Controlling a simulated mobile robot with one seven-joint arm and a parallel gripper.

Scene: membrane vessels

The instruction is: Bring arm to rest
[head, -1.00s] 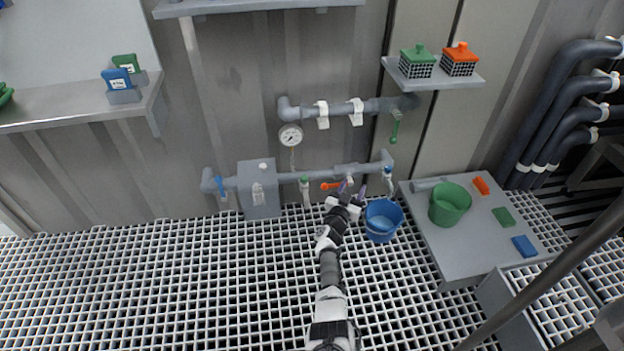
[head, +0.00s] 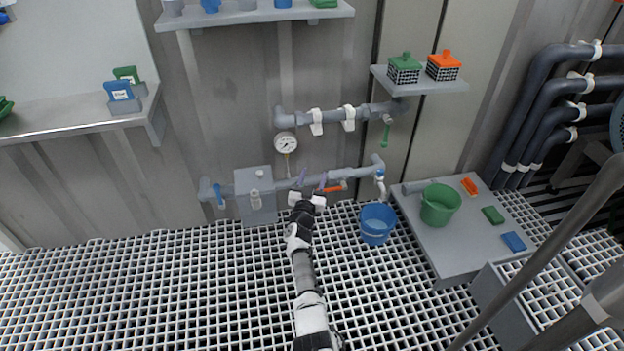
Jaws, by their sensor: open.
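My gripper (head: 312,182) is at the end of my arm, which reaches up over the floor grating. Its two purple-tipped fingers are apart and nothing shows between them. In the picture it overlaps the lower grey pipe (head: 345,175), just left of the orange valve handle (head: 331,189). I cannot tell whether it touches the pipe. The blue bucket (head: 376,236) stands on the grating right of my gripper, below the tap (head: 380,183) at the pipe's right end.
A grey bench (head: 470,245) at the right holds a green bucket (head: 440,203) and small coloured blocks. A shelf (head: 425,80) above carries two lidded mesh baskets. A gauge (head: 285,143) is on the wall. The floor grating (head: 130,290) at the left is clear.

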